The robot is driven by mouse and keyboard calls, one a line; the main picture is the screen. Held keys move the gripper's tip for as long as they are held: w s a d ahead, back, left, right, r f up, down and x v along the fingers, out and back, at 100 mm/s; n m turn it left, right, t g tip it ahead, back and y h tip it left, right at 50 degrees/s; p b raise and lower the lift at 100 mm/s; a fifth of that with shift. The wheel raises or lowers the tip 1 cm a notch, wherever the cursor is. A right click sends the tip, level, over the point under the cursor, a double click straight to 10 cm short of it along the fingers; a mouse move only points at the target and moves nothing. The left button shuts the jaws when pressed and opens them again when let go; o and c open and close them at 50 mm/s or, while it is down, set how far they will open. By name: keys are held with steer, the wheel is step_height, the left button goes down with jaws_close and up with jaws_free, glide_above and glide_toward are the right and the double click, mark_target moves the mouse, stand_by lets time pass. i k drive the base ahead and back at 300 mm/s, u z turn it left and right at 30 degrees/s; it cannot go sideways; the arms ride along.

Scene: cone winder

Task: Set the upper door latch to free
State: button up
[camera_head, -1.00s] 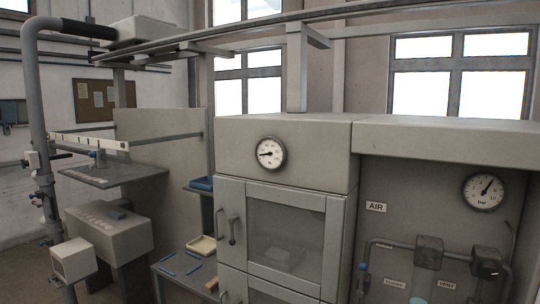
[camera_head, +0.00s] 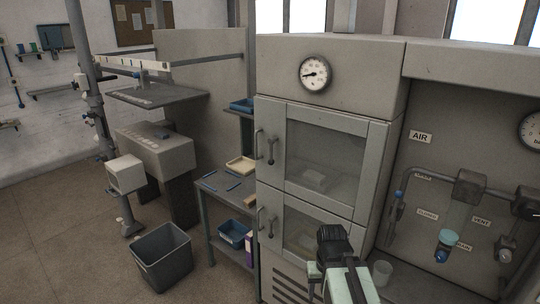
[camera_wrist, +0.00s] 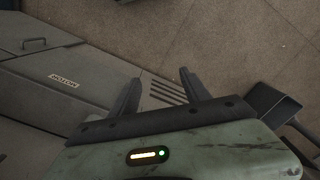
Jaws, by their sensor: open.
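The upper door (camera_head: 336,128) of the grey cabinet looks closed, with a glass window in a grey frame. Two dark upright fittings sit at its left side: one at the cabinet's left edge (camera_head: 259,144) and one on the door frame (camera_head: 271,151). I cannot tell which is the upper latch, nor its setting. My gripper (camera_head: 333,248) is at the lower middle of the head view, in front of the lower door (camera_head: 306,233), lower than and right of the upper fittings. In the wrist view my gripper (camera_wrist: 158,84) has its fingers apart with nothing between them.
A waste bin (camera_head: 162,258) stands on the floor at left. A side table (camera_head: 215,184) with a tray and blue rods stands left of the cabinet. Pipes and valves (camera_head: 470,188) are at right. The wrist view shows floor and a grey MOTOR box (camera_wrist: 90,85).

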mark_target(271, 141)
steer(key=u, duration=2.8)
steer(key=k, duration=1.25)
steer(key=z, duration=0.55)
steer(key=i, duration=1)
steer(key=u, duration=0.05)
